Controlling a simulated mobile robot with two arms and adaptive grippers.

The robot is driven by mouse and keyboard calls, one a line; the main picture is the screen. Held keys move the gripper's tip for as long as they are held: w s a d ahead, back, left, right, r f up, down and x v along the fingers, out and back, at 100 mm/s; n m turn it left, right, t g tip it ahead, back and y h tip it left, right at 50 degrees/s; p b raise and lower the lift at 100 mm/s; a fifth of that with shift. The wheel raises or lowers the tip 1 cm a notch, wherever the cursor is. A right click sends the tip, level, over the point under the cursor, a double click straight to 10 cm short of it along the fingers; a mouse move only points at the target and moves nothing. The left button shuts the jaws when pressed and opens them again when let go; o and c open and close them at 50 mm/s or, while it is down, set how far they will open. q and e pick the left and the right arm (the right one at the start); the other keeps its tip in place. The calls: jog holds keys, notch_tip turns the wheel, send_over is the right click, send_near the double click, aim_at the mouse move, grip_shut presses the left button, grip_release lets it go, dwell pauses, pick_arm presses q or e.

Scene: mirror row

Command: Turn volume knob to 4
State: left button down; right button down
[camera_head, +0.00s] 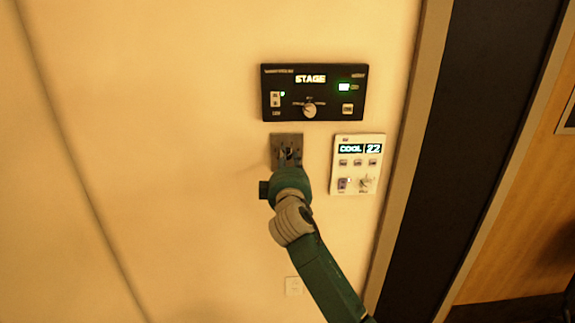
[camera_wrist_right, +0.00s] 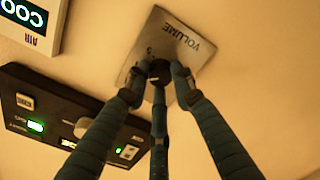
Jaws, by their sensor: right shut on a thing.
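The volume plate (camera_head: 277,145) is a small grey metal square on the wall, below a black panel. In the right wrist view the plate (camera_wrist_right: 190,62) shows upside down, with the word VOLUME and a small digit that looks like a 5. The dark round volume knob (camera_wrist_right: 159,68) is at its middle. My right gripper (camera_head: 290,160) is at the plate in the head view. Its three fingers (camera_wrist_right: 160,76) are shut around the knob in the wrist view. They hide the knob's sides and part of the scale, and I cannot read its setting. My left gripper is not in view.
Just above is a black panel (camera_head: 335,92) reading STAGE, with a pale knob (camera_head: 309,110). Close on the right is a white panel (camera_head: 358,148) reading COOL 22, with buttons and a knob. The wall at left is bare.

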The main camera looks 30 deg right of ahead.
jog(key=m+b, duration=0.1)
jog(key=m, duration=0.3)
jog(key=shift+f+m+b, duration=0.15)
jog(key=shift+m+b, duration=0.15)
jog(key=shift+m, duration=0.4)
jog(key=c, duration=1.5)
grip_release()
jog(key=shift+a, duration=0.1)
jog(key=v, duration=1.2)
jog(key=shift+w, duration=0.1)
